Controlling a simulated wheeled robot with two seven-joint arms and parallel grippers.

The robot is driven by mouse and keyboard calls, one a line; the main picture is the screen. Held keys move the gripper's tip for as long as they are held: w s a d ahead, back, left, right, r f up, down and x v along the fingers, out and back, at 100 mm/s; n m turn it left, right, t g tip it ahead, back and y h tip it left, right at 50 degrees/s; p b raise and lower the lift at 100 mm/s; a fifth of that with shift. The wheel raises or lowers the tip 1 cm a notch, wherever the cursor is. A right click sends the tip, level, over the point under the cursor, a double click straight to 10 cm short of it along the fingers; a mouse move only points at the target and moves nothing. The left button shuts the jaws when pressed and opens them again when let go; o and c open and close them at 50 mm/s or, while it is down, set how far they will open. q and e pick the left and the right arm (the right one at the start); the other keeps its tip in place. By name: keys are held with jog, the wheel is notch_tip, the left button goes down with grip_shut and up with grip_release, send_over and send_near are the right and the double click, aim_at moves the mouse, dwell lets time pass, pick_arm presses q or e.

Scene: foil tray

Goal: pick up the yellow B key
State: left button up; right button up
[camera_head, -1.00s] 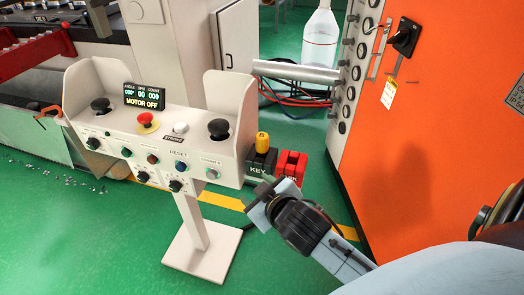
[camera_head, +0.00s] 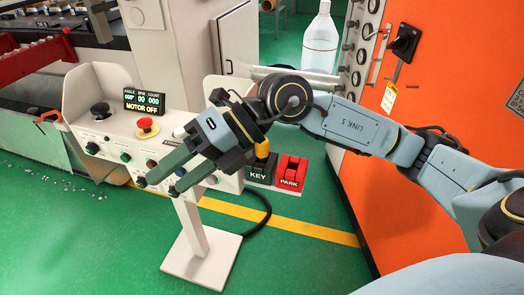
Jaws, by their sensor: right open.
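The yellow key (camera_head: 262,149) stands upright in the black block marked KEY (camera_head: 258,175), at the right end of the white control console. My right wrist hides part of the key's upper end, and any letter on it cannot be read. My right gripper (camera_head: 162,184) is open and empty. Its two fingers point down and left in front of the console, with the tips left of the key and apart from it. My left gripper is not in view.
A red block marked PARK (camera_head: 290,174) sits right of the KEY block. The console (camera_head: 110,135) carries a red stop button (camera_head: 147,124) and several knobs, some hidden by my gripper. An orange cabinet (camera_head: 430,110) stands at right. Green floor is open in front.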

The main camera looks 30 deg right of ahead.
jog(key=w+d+f+m+t+h, duration=0.1)
jog(key=w+d+f+t+h, duration=0.2)
jog(key=d+h, duration=0.55)
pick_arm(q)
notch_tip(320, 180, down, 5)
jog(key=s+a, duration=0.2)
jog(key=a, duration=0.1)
pick_arm(e)
jog(key=m+h, duration=0.3)
jog(key=h, duration=0.1)
send_near(264, 141)
jog(key=shift+h, duration=0.25)
jog(key=b+x, duration=0.1)
jog(key=x, duration=0.4)
jog(key=shift+a+f+b, duration=0.15)
jog(key=shift+f+b, duration=0.2)
jog(key=shift+b+x, duration=0.75)
jog(key=shift+x, duration=2.4)
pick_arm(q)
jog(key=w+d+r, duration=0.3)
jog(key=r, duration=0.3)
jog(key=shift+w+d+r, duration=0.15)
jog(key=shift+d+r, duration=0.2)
pick_arm(e)
jog(key=shift+a, duration=0.2)
jog(key=c, duration=1.1)
jog(key=shift+r, duration=0.15)
